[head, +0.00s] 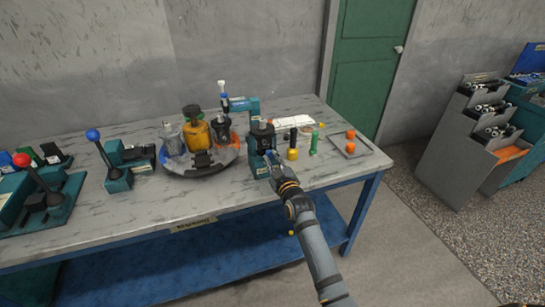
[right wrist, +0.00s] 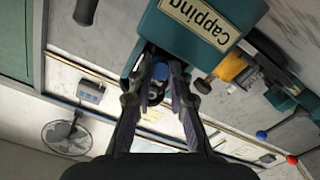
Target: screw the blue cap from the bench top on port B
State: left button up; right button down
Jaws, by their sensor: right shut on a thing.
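The teal fixture (head: 257,165) stands near the front edge of the bench (head: 222,195) with a dark motor body (head: 262,134) on it. In the right wrist view the fixture (right wrist: 218,35) carries a "Capping" label. My right gripper (head: 275,165) is at the front of this fixture. Its fingers, also in the right wrist view (right wrist: 157,72), are shut on the blue cap (right wrist: 159,72), close against the fixture. The fingers hide much of the cap, and I cannot tell whether it sits on a thread. Port B's marking is not readable. My left gripper is out of view.
Right of the fixture stand a yellow cylinder (head: 292,154), a green cylinder (head: 314,141) and a tray (head: 362,152) with orange pieces (head: 350,147). Left are a round stand (head: 205,168) with a yellow bottle (head: 197,133) and lever units (head: 118,180).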

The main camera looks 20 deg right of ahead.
jog(key=shift+r+m+p, duration=0.15)
jog(key=shift+m+p, duration=0.4)
jog(key=shift+m, duration=1.05)
jog(key=shift+m+p, duration=0.9)
jog(key=m, duration=0.2)
jog(key=shift+w+m+p, duration=0.1)
jog(key=shift+m+p, duration=0.2)
jog(key=shift+p, duration=0.05)
jog(key=c, duration=1.4)
grip_release()
jog(key=shift+c, duration=0.2)
